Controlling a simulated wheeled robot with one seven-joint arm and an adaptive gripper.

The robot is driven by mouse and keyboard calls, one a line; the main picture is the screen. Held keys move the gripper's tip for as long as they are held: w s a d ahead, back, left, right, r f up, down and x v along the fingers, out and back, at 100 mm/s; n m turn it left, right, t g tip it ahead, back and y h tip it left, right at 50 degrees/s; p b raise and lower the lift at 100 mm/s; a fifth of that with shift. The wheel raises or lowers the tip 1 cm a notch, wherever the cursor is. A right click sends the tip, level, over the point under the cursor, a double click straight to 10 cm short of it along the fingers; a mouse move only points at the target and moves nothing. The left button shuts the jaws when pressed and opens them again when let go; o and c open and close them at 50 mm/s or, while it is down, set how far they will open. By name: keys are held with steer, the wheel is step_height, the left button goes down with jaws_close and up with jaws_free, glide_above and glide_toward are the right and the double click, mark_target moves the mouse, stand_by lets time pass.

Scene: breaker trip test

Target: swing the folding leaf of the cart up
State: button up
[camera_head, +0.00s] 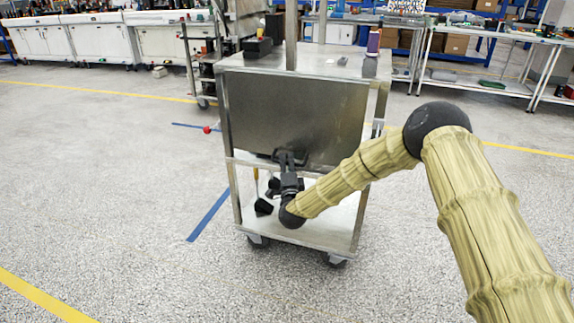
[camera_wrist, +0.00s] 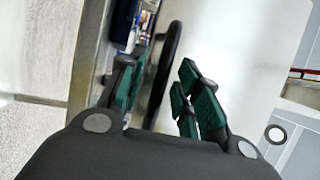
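The cart (camera_head: 230,180) stands in the middle of the head view. Its folding leaf (camera_head: 290,110), a grey metal panel, hangs down upright from the top on the side facing me. The head view is too small to tell contact.
The cart top (camera_head: 310,62) carries a black box (camera_head: 257,47), a purple-and-white spool (camera_head: 373,43) and a post. A red knob (camera_head: 207,129) sticks out at the cart's left. The lower shelf (camera_head: 325,222) holds dark items. Floor around is clear; benches stand behind.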

steer(key=shift+w, duration=0.25)
jaws_close()
steer(key=shift+s+a, duration=0.1)
